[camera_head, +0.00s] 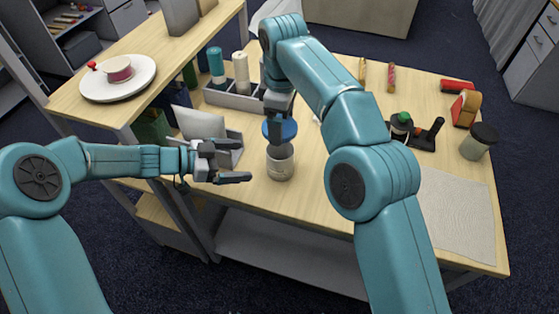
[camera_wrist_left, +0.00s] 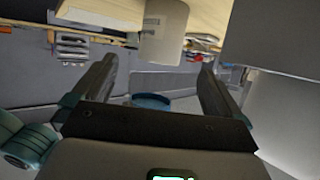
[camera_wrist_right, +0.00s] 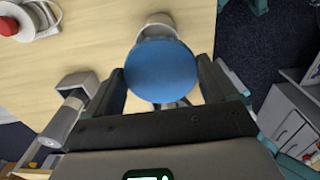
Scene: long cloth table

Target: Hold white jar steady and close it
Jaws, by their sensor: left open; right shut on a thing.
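The white jar (camera_head: 280,163) stands upright near the front edge of the table, with its pale body partly covered by the lid in the right wrist view (camera_wrist_right: 158,24). The blue lid (camera_head: 281,129) is held above the jar's mouth, apart from it. My right gripper (camera_head: 279,116) is shut on the lid, which fills the space between its fingers in the right wrist view (camera_wrist_right: 162,70). My left gripper (camera_head: 241,162) is open and empty, just left of the jar with its fingers towards it. In the left wrist view a blue round shape shows between the fingers; I cannot tell what it is.
A grey organiser (camera_head: 236,98) with bottles stands behind the jar. A tilted white panel (camera_head: 199,123) is behind my left gripper. A raised shelf (camera_head: 125,58) bears a white turntable (camera_head: 117,80). A grey mat (camera_head: 455,215) lies at right, near a dark-lidded container (camera_head: 478,142).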

